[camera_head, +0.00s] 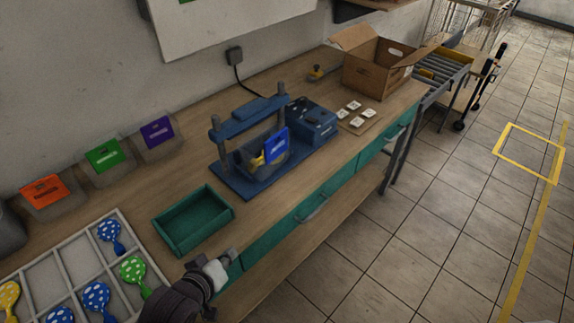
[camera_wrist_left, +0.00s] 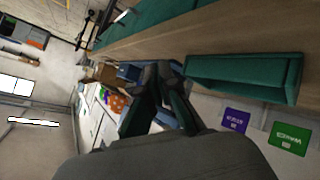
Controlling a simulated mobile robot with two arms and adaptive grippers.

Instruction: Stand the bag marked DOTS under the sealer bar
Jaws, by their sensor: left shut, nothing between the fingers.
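The blue sealer press (camera_head: 240,183) stands on the bench, its bar (camera_head: 252,114) raised across two posts. A clear bag with a blue label (camera_head: 276,146) and something yellow inside stands under the bar, slightly tilted; its lettering is too small to read, so I cannot tell whether it says DOTS. My right gripper is not in view.
An empty green tray (camera_head: 162,240) lies left of the press. Bins labelled orange (camera_head: 42,190), green (camera_head: 104,155) and purple (camera_head: 158,132) line the wall. A cardboard box (camera_head: 372,79) and white cards are at the right.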

